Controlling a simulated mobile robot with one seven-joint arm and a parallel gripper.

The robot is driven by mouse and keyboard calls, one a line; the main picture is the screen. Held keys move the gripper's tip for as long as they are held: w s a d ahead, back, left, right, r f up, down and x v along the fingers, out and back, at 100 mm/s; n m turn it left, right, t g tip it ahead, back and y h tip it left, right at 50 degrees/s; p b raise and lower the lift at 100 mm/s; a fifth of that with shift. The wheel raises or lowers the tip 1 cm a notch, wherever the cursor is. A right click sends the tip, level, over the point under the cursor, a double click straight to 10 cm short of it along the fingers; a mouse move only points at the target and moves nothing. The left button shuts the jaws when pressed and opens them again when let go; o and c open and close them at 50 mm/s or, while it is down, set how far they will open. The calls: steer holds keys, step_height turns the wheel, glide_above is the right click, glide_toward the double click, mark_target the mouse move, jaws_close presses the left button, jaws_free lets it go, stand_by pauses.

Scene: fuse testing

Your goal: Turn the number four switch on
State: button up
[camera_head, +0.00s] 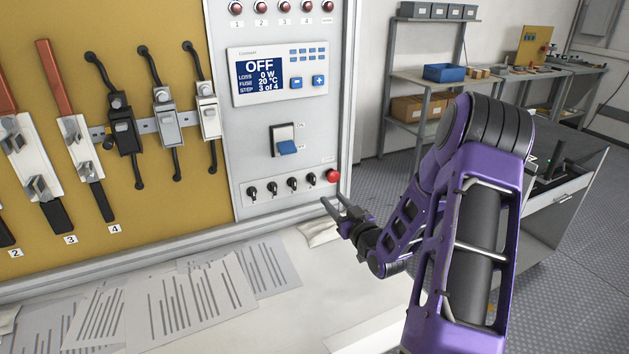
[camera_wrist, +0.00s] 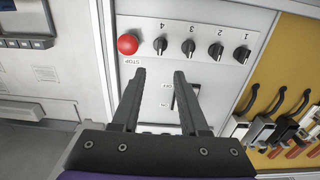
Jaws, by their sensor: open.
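The number four switch is the small black rotary knob (camera_head: 311,179) at the right end of a row of similar knobs, low on the grey control panel. In the wrist view, which is turned upside down, knob four (camera_wrist: 160,46) is beside the red stop button (camera_wrist: 128,44). My gripper (camera_head: 336,205) is open and empty, below and right of the knobs in the head view. In the wrist view its fingers (camera_wrist: 159,76) point toward the panel, with knob four just beyond the gap between their tips. I see no contact with the knob.
A blue-handled main switch (camera_head: 286,146) is above the knobs. The display (camera_head: 279,75) reads OFF, 0 W, 20 °C, step 3 of 4. Fuse levers (camera_head: 122,130) hang on the yellow board. Papers (camera_head: 190,303) lie on the bench below.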

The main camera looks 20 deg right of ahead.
mark_target(314, 179)
steer(key=w, duration=1.2)
steer(key=shift+a, duration=0.25)
jaws_close()
